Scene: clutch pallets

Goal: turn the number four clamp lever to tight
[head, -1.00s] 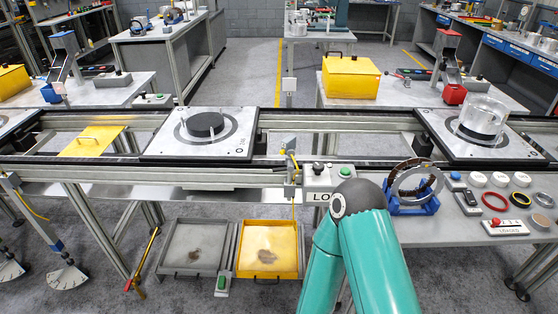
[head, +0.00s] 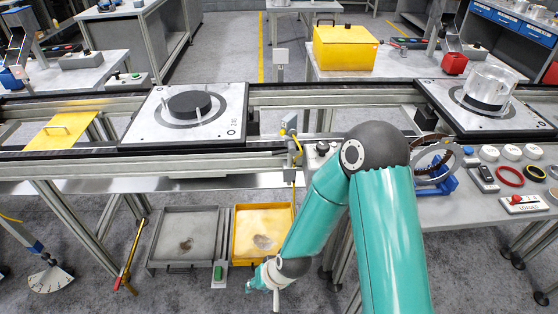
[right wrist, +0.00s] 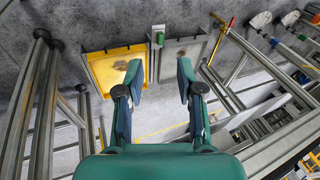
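A fan-shaped white scale with tick marks (head: 50,279) hangs below the conveyor at the lower left of the head view, beside a blue-banded rod (head: 28,240). A yellow and red lever-like bar (head: 130,255) leans near the conveyor leg; it also shows in the right wrist view (right wrist: 224,27). Similar white fan plates (right wrist: 261,19) show there at the upper right. No number is readable, so I cannot tell which is number four. My right gripper (head: 264,282) is low, in front of the yellow tray; the right wrist view shows its fingers (right wrist: 157,75) apart and empty. My left gripper is out of view.
A grey tray (head: 153,235) and a yellow tray (head: 236,242) lie on the floor, with a green-button box (head: 219,273) by them. The conveyor (head: 60,165) with its legs crosses above.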

